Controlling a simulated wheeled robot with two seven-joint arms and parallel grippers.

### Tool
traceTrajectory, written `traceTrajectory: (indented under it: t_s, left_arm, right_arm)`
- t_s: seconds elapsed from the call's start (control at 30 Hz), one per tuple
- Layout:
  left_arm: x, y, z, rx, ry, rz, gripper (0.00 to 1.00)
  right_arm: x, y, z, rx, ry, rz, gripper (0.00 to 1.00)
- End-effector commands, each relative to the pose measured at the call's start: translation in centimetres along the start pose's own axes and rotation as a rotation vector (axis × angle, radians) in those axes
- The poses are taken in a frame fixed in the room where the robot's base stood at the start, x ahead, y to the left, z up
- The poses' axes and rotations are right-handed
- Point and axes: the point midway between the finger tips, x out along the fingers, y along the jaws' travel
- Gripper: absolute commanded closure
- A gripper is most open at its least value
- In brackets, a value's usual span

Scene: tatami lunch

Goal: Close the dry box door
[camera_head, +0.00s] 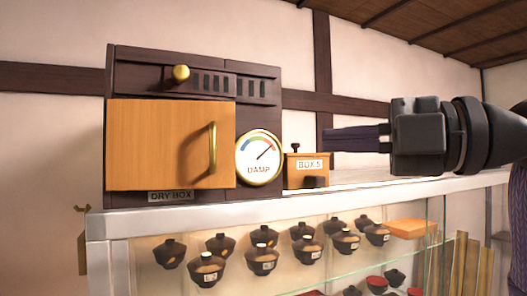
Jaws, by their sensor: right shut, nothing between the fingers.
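The dry box (258,118) is a dark wooden cabinet on the counter at left, with a "DRY BOX" label under its door. Its light orange wooden door (160,145) has a brass handle (212,150) near the right edge. The door looks a little ajar, its handle side standing slightly out from the front; the gap itself is hard to make out. My right gripper (328,140) comes in from the right. Its dark fingers are shut and empty, pointing left, to the right of the dial and apart from the door. My left gripper is not in view.
A round "DAMP" dial (258,158) is on the box front, right of the door. A small "BOX 5" wooden box (306,171) stands beside it, near my right fingertips. The pale counter edge (200,217) tops a glass case with several lidded bowls.

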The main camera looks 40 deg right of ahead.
Motion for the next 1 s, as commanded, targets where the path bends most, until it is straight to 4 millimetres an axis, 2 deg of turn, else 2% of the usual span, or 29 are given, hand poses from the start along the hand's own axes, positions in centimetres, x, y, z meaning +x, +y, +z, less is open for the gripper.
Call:
traceTrajectory:
  t_s: [0.17, 0.3, 0.57, 0.6, 0.8, 1.0]
  left_arm:
    - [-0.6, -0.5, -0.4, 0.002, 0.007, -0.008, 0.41]
    - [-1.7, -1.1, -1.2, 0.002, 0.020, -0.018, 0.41]
    - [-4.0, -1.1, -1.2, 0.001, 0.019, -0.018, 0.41]
    - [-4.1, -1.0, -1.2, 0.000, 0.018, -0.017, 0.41]
    - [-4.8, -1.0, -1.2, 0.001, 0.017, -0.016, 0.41]
    - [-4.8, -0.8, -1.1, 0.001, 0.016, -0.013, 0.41]
  right_arm:
    - [1.8, 0.1, -0.3, 0.001, -0.001, -0.002, 1.00]
    - [4.8, 0.3, -0.3, 0.002, 0.001, -0.003, 1.00]
    - [10.4, 0.3, -0.3, 0.000, 0.003, -0.001, 1.00]
    - [10.9, 0.2, 0.4, 0.006, 0.000, -0.002, 1.00]
    - [12.6, 0.1, 2.2, 0.003, -0.001, -0.001, 1.00]
    - [12.9, 0.0, 2.6, 0.000, -0.002, 0.001, 1.00]
